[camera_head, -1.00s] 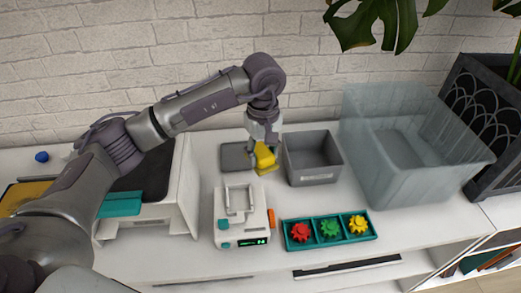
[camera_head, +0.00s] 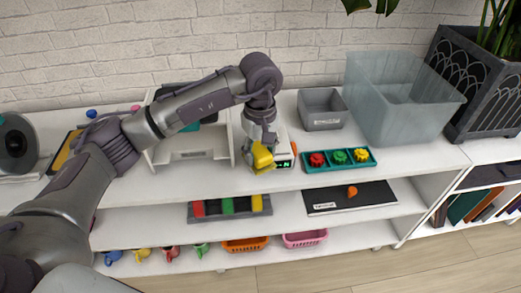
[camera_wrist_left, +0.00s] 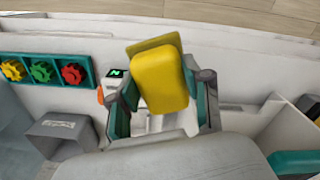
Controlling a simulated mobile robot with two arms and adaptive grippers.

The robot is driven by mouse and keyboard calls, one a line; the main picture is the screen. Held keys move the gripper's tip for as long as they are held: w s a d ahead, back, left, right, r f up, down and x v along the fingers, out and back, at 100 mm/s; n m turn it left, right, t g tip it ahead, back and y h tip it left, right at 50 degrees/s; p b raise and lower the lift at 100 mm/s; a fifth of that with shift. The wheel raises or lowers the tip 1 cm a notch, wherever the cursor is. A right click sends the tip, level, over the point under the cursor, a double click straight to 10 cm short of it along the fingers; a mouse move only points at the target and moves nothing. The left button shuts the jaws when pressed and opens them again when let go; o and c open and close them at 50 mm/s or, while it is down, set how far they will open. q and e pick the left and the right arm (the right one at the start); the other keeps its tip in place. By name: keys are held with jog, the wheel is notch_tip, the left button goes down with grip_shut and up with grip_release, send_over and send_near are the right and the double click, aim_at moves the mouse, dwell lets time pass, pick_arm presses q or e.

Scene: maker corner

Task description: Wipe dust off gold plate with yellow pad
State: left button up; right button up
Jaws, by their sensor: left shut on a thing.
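My left gripper (camera_head: 262,146) is shut on the yellow pad (camera_head: 263,158) and holds it above the front part of the white counter. In the left wrist view the pad (camera_wrist_left: 158,78) stands out between the two fingers, and nothing else is in the grip. The gold plate (camera_head: 61,151) appears as a gold surface with a dark edge at the left of the counter. It is partly hidden by my left arm and lies well away from the pad. Any dust on it is too small to make out. My right gripper is not in view.
A white device (camera_head: 284,153) sits just behind the pad. A teal tray (camera_head: 340,168) of coloured gears, a grey bin (camera_head: 322,126) and a clear tub (camera_head: 450,105) stand to the right. A white stand (camera_head: 190,157) is left of the gripper. Lower shelves hold baskets and mugs.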

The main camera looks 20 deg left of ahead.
pick_arm(q)
jog(key=s+a+f+m, duration=0.2)
jog(key=s+f+m, duration=0.7)
jog(key=s+f, duration=0.7)
jog(key=s, duration=0.3)
jog(key=shift+a+f+m, duration=0.2)
jog(key=shift+f+m, duration=0.1)
jog(key=shift+f, duration=0.05)
